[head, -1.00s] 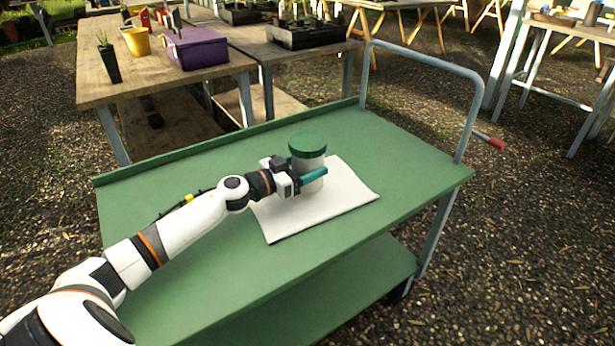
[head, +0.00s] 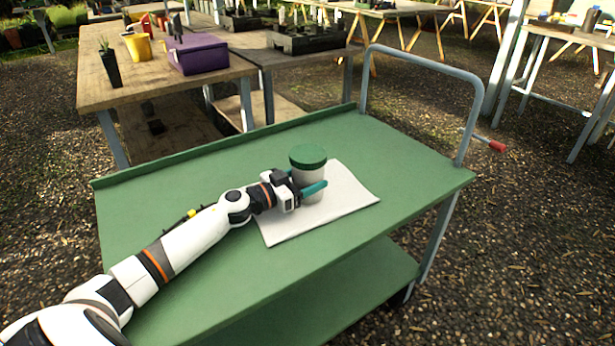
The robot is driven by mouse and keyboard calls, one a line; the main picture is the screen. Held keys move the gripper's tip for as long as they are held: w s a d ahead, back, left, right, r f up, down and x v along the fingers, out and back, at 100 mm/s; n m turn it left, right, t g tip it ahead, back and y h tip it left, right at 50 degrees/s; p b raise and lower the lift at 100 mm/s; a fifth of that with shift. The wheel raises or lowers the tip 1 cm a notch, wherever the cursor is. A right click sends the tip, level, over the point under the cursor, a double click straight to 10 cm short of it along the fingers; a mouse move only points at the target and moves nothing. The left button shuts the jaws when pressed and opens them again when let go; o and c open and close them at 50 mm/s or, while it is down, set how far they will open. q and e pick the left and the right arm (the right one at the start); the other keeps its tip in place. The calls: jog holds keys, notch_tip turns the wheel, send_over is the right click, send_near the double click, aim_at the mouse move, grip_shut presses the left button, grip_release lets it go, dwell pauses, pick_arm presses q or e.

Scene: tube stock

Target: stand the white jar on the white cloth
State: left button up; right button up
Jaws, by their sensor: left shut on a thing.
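The white jar (head: 308,184) with a green lid is upright over the white cloth (head: 345,204). My left gripper (head: 312,189) is shut on the jar, its teal fingers around the jar's body from the left. The jar's base appears to meet the cloth, but I cannot tell for certain whether it touches. The cloth lies flat on the green cart top, partly covered by the gripper and jar. My right gripper is not in view.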

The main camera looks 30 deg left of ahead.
pick_arm(q)
jog(key=shift+s+f, duration=0.1)
jog(key=shift+f, duration=0.5)
jog(key=shift+c, duration=0.4)
jog(key=o, duration=1.3)
jog(key=shift+f, duration=0.1)
jog(key=shift+o, duration=0.2)
jog(key=shift+r, duration=0.25)
jog(key=shift+r, duration=0.2)
jog(key=v, duration=0.3)
jog(key=p+v, duration=0.1)
jog(key=v, duration=0.3)
jog(key=r+v, duration=0.1)
jog(key=v, duration=0.2)
jog(key=shift+s+a+p, duration=0.2)
jog(key=shift+s+p, duration=0.1)
jog(key=shift+p, duration=0.05)
jog(key=shift+s+a, duration=0.2)
jog(key=shift+s, duration=0.25)
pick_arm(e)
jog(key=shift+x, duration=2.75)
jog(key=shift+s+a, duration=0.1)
